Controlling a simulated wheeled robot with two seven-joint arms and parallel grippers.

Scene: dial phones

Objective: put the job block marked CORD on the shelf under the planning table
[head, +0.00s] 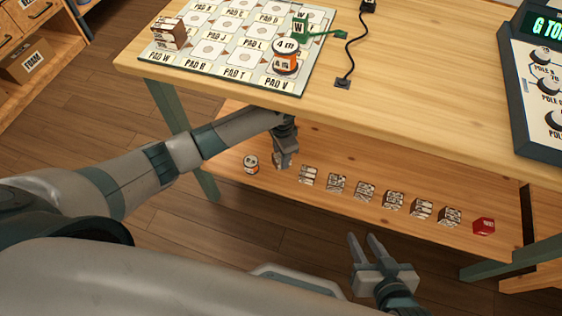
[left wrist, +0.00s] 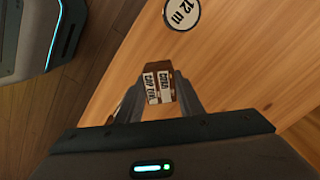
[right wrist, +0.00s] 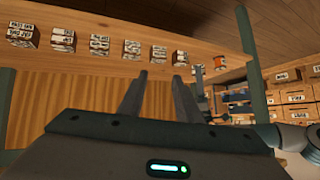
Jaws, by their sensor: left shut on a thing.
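My left gripper (head: 284,160) is under the edge of the planning table (head: 420,70), over the wooden shelf (head: 225,122). In the left wrist view it is shut on a small brown block with white labels (left wrist: 158,84). One label seems to read CORD, but the lettering is small and blurred. In the head view the held block is hidden by the gripper, and I cannot tell whether it touches the shelf. My right gripper (head: 363,240) is open and empty in front of the shelf; its spread fingers also show in the right wrist view (right wrist: 158,95).
A row of several labelled blocks (head: 365,190) and a red piece (head: 484,226) lie on the shelf right of my left gripper. A round white-topped piece (head: 251,165) is on its left. A pad board (head: 225,50) and a dial panel (head: 545,85) sit on the table.

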